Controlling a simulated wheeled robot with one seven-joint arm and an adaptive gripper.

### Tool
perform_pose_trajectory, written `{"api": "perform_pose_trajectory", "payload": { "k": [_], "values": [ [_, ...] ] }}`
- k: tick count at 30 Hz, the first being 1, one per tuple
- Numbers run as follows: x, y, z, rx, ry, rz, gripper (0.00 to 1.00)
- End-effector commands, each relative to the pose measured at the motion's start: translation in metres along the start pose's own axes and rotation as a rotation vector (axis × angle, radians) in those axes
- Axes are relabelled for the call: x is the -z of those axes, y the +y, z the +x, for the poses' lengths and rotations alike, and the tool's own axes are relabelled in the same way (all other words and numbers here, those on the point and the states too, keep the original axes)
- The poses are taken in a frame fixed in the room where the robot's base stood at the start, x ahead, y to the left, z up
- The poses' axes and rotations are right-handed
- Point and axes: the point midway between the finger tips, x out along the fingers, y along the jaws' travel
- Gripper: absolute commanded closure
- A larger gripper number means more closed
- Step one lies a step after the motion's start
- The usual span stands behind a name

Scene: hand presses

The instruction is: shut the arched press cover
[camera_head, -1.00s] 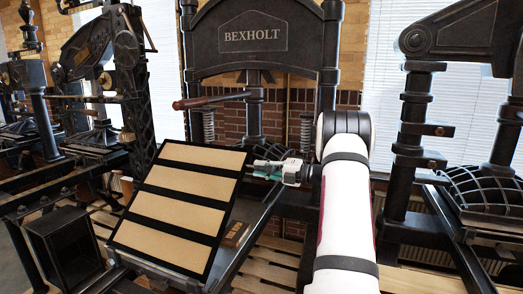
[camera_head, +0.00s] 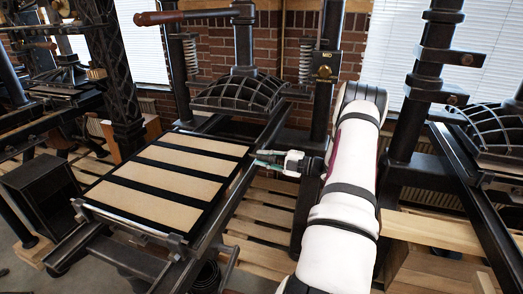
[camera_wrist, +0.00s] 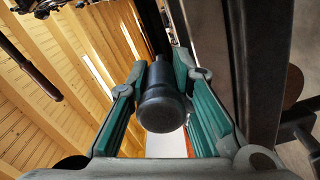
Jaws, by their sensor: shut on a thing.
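The press cover (camera_head: 165,168), a black frame with several tan panels, lies flat or nearly flat over the bed of the middle press. A small gap beneath it cannot be ruled out. My gripper (camera_head: 264,159) is at the cover's right edge, reaching in from the right. In the wrist view, its green fingers (camera_wrist: 165,85) are closed on both sides of a dark rounded knob (camera_wrist: 162,108), which seems to be the cover's handle. In the head view the fingers hide most of this knob.
The dark ribbed platen (camera_head: 240,92) hangs behind the cover, with a red-brown lever (camera_head: 185,16) above. Another press (camera_head: 490,130) stands to the right. A black open box (camera_head: 40,190) is at the left. Wooden pallets (camera_head: 265,225) lie below.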

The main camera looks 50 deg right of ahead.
Motion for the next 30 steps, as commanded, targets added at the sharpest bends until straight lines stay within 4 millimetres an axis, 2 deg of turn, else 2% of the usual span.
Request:
{"api": "perform_pose_trajectory", "payload": {
  "k": [15, 16, 18, 26, 30],
  "values": [
    [-0.0027, -0.0116, -0.0003, 0.007, -0.004, 0.002, 1.0],
    [-0.0027, -0.0119, -0.0004, 0.008, -0.004, 0.003, 0.76],
    [-0.0028, -0.0122, -0.0005, 0.008, -0.005, 0.004, 0.6],
    [-0.0023, -0.0088, -0.0005, 0.003, -0.003, 0.0, 0.59],
    [-0.0027, -0.0078, -0.0086, 0.001, -0.004, -0.001, 0.59]
  ]
}}
